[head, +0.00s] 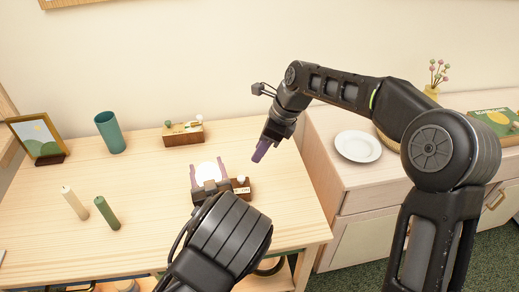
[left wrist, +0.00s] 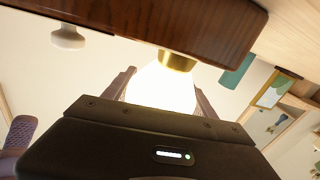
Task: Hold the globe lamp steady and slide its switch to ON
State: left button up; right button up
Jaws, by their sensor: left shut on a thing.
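The globe lamp has a dark wooden base (head: 240,196) and a round white globe (head: 207,173). The globe glows brightly in the left wrist view (left wrist: 163,88), with a brass collar (left wrist: 178,62) joining it to the base. My left gripper (head: 207,178) is shut on the globe, one finger on each side. The switch's white knob (head: 241,179) stands at the right part of the base, by a label that reads ON; it also shows in the left wrist view (left wrist: 68,38). My right gripper (head: 261,151) is in the air behind and right of the lamp; its finger gap is unclear.
A wooden box with small knobs (head: 183,139) stands behind the lamp. A teal cup (head: 110,132), a picture frame (head: 37,136), a cream candle (head: 74,203) and a green candle (head: 107,213) are to the left. A plate (head: 358,146) lies on the cabinet at right.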

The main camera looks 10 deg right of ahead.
pick_arm(q)
jog(key=o, duration=1.8)
jog(key=s, duration=0.4)
jog(key=s+d, duration=0.1)
jog(key=s, duration=0.7)
jog(key=shift+d, duration=0.15)
